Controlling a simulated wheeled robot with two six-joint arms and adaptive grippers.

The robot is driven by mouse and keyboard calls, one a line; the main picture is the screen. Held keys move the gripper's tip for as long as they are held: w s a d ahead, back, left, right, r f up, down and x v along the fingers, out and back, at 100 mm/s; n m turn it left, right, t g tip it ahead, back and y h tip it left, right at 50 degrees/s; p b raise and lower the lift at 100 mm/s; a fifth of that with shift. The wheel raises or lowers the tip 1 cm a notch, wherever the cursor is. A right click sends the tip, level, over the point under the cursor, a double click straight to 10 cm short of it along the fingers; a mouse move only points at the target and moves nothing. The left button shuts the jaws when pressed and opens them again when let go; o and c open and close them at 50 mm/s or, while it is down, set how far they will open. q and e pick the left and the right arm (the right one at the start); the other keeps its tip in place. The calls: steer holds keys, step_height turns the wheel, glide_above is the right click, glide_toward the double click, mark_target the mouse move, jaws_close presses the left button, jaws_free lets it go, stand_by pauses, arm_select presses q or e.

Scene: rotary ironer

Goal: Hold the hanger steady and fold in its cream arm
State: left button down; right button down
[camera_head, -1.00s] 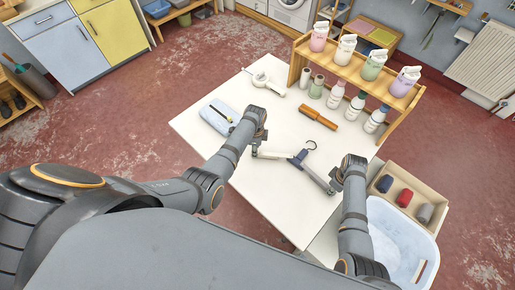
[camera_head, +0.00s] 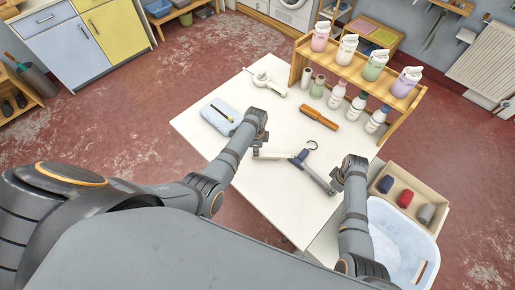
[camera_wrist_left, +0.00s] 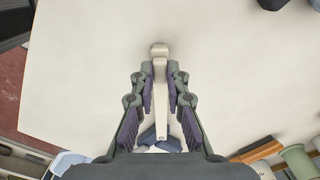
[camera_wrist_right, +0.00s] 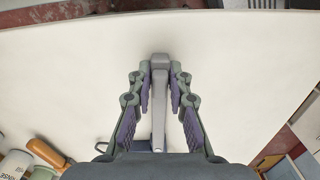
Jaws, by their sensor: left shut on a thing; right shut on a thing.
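The folding hanger (camera_head: 302,157) is above the white table, with a dark blue middle part and a dark hook (camera_head: 311,145). Its cream arm (camera_head: 271,155) points left and its grey arm (camera_head: 320,180) points to the lower right. My left gripper (camera_head: 255,150) is shut on the cream arm near its end; the cream arm (camera_wrist_left: 160,85) also shows between the fingers in the left wrist view. My right gripper (camera_head: 334,187) is shut on the grey arm's end, and the right wrist view shows the grey arm (camera_wrist_right: 159,85) between the fingers. Both arms are spread out.
A light blue folded cloth (camera_head: 218,117) lies left on the table (camera_head: 200,145). An orange-brown handled thing (camera_head: 319,117) lies behind the hanger. A wooden shelf (camera_head: 360,75) with bottles stands at the back. A tub (camera_head: 400,240) and a box of rolls (camera_head: 428,190) are at the right.

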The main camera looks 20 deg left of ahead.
arm_select(q)
steer(key=s+n, duration=0.1)
steer(key=s+d+n, duration=0.2)
steer(key=s, duration=0.1)
steer(key=shift+d, duration=0.1)
steer(key=shift+s+d+n, duration=0.85)
steer(key=shift+s+n, duration=0.25)
steer(key=shift+n, duration=0.1)
steer(key=c, duration=1.3)
jaws_free()
steer(key=shift+w+a, duration=0.1)
